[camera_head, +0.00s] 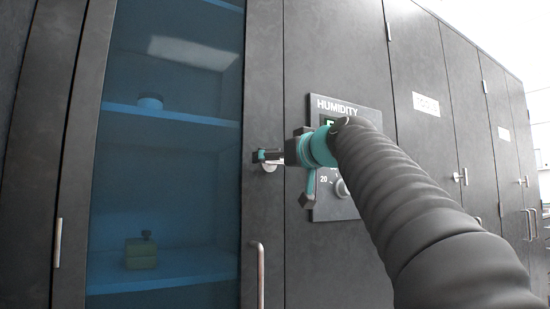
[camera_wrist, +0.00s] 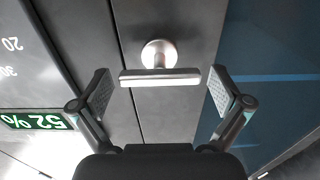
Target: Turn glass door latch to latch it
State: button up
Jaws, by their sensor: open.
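The glass door (camera_head: 165,180) with blue-tinted glass is at the left in the head view and looks closed. Its latch (camera_head: 269,168) sits on the dark frame beside the glass, mostly hidden by my gripper (camera_head: 270,156). In the wrist view the latch (camera_wrist: 160,77) is a metal bar on a round base, lying crosswise in the picture. My gripper (camera_wrist: 161,90) is open, with one finger at each end of the bar. Small gaps show between the pads and the bar ends, so it does not hold the latch.
A humidity panel (camera_head: 325,104) with a dial is right of the latch, partly behind my arm. A vertical door handle (camera_head: 260,275) is below the latch. More dark cabinet doors (camera_head: 465,110) run to the right. Shelves (camera_head: 170,115) with small items show behind the glass.

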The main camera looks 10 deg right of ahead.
jog(key=c, duration=1.1)
jog(key=shift+m, duration=0.3)
jog(key=m+p, duration=0.1)
jog(key=m, duration=0.2)
jog(key=shift+m+p, duration=0.3)
jog(key=m+p, duration=0.1)
jog(key=m, duration=0.3)
jog(key=shift+w+d+m+p, duration=0.1)
jog(key=shift+d+m+p, duration=0.05)
jog(key=shift+m+p, duration=0.2)
jog(key=m+p, duration=0.2)
jog(key=m, duration=0.3)
jog(key=shift+f+m+p, duration=0.25)
jog(key=shift+m+p, duration=0.45)
jog(key=shift+m, duration=0.95)
